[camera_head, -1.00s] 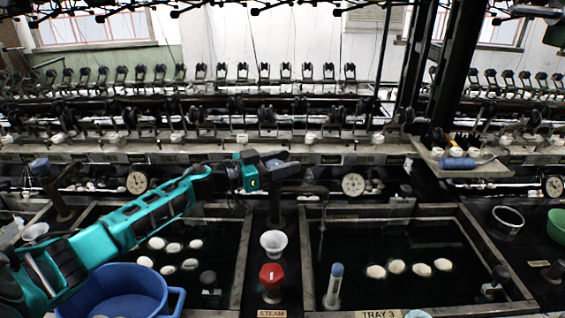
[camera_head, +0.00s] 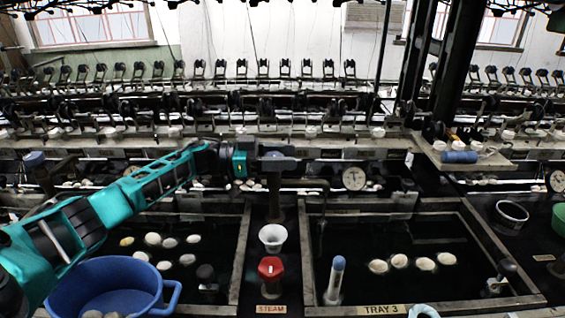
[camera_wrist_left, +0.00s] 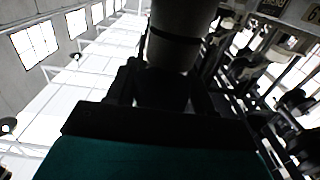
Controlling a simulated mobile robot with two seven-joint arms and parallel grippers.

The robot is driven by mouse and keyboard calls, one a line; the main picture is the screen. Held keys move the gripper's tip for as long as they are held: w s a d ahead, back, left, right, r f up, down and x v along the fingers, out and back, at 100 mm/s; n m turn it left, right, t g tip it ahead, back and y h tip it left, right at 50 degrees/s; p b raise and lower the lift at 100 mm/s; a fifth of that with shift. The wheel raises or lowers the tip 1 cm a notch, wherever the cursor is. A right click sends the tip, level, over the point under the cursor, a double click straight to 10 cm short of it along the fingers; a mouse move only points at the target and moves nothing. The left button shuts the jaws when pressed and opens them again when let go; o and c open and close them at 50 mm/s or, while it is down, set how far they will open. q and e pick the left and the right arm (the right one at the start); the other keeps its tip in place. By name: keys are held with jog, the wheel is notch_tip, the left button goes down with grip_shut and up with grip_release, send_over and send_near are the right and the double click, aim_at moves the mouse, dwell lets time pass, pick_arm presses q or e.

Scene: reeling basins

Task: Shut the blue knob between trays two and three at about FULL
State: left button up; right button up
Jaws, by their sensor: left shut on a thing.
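My left gripper (camera_head: 277,160) reaches in from the left, its jaws at the top of the dark post (camera_head: 276,208) between tray two (camera_head: 243,262) and tray three (camera_head: 310,262). It is shut on the knob there. The jaws cover the knob, so its blue colour and pointer direction cannot be made out. In the left wrist view, a grey cylinder with a dark band (camera_wrist_left: 177,45) rises in front of the dark jaws. My right gripper is not in view.
A red steam knob (camera_head: 271,269) and a white cup (camera_head: 272,237) stand in front of the post. A blue-capped rod (camera_head: 336,280) stands in tray three. A blue tub (camera_head: 112,283) sits below my left arm. A gauge (camera_head: 354,178) is right of the gripper.

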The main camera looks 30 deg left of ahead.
pick_arm(q)
jog(key=m+g+h+b, duration=0.1)
jog(key=m+g+b, duration=0.1)
jog(key=g+b, duration=0.1)
jog(key=shift+s+f+h, duration=0.1)
jog(key=shift+f+h, duration=0.05)
jog(key=shift+h, duration=0.25)
jog(key=shift+s+d+m+g+b, duration=0.1)
jog(key=shift+m+g+b, duration=0.4)
jog(key=shift+g, duration=0.2)
jog(key=o, duration=1)
jog(key=shift+c, duration=0.2)
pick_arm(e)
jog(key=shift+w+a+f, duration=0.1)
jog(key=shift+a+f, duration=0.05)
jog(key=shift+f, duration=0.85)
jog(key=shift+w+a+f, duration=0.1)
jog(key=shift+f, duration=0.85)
pick_arm(q)
jog(key=b+v, duration=0.6)
jog(key=v, duration=0.7)
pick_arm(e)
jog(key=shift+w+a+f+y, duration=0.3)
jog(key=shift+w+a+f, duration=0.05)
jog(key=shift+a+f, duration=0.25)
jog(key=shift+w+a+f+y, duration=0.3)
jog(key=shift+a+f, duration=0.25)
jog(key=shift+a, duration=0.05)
